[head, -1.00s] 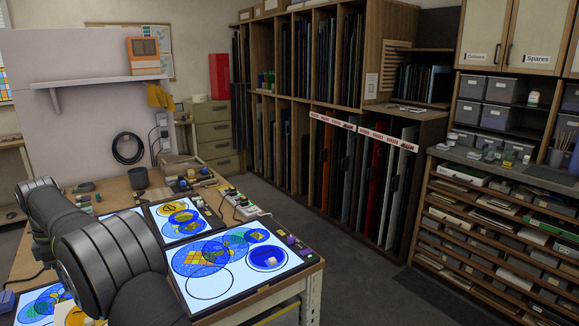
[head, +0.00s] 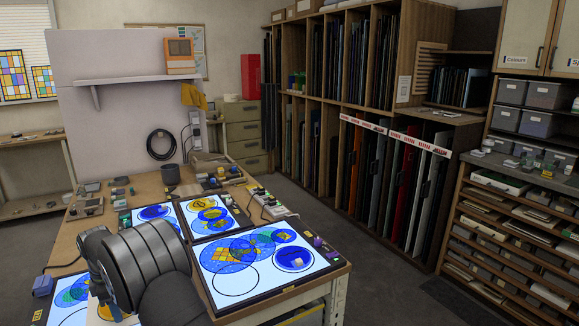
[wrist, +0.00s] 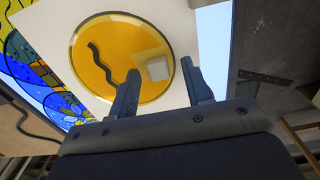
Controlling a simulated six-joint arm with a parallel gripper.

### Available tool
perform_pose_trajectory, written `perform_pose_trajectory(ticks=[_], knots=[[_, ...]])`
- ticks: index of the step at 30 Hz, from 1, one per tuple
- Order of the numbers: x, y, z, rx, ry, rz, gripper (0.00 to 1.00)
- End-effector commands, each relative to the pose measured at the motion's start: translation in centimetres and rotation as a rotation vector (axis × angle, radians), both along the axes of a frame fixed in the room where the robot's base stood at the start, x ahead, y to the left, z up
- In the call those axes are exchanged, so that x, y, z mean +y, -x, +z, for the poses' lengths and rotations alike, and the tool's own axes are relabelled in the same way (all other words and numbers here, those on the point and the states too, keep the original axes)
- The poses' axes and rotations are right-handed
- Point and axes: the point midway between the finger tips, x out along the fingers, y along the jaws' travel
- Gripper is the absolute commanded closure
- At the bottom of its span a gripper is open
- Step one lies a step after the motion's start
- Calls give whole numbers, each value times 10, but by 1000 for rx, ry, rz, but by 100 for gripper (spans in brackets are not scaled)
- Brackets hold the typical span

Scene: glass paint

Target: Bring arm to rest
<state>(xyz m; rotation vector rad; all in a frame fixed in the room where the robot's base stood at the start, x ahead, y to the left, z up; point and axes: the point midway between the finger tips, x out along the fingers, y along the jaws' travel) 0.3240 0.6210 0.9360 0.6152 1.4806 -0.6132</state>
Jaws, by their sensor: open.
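My gripper (wrist: 160,76) shows in the wrist view with its two fingers apart and nothing between them. Beyond the fingertips is a round amber glass disc (wrist: 104,58) with a dark wavy line, on a pale panel (wrist: 52,22). A small whitish block (wrist: 158,68) appears on the disc, in line with the gap between the fingers; I cannot tell how far off it is. In the head view my arm covers the front left of the bench, and my gripper is hidden there.
A lit panel (head: 232,295) with blue discs and black rings lies at the bench's right front. A pale block (head: 298,262) sits on one blue disc. More lit panels (head: 224,232) lie behind. A power strip (head: 268,204) and small tools stand near the back. Floor (head: 400,290) is clear at right.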

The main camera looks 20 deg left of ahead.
Motion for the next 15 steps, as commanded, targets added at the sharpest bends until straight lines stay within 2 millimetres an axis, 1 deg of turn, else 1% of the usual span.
perform_pose_trajectory(ticks=[10,13,15], knots=[[0,0,4,-1,-1,0,55],[0,0,12,-1,-2,0,55],[1,0,21,-1,-3,0,55]])
